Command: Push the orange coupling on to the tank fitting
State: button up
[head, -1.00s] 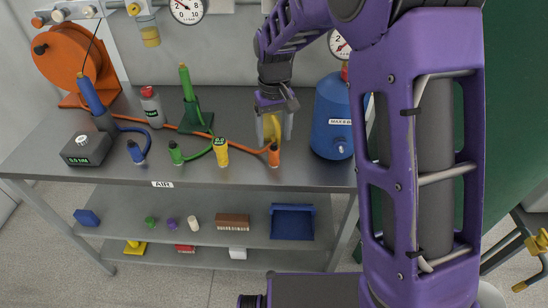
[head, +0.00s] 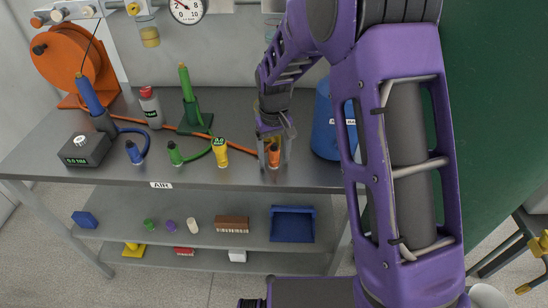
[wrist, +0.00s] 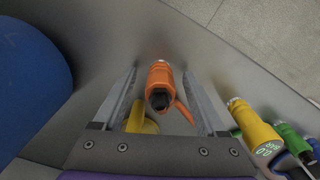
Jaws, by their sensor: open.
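In the wrist view the coupling (wrist: 160,78) shows between the two fingers, with a visible gap on each side. The blue tank (head: 325,130) stands on the bench to the right of my gripper. My arm covers part of it, and its fitting is hidden. In the wrist view the tank (wrist: 32,85) fills the left edge.
A yellow object (wrist: 142,120) lies partly hidden behind my fingers. The bench front edge is close.

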aim_at(274, 149)
jog(key=shift+f, duration=0.2)
grip_shut()
dwell(0.3)
jog(key=shift+r, duration=0.1)
notch_tip(274, 149, up, 10)
jog(key=shift+f+p, duration=0.1)
jog(key=shift+p, duration=0.7)
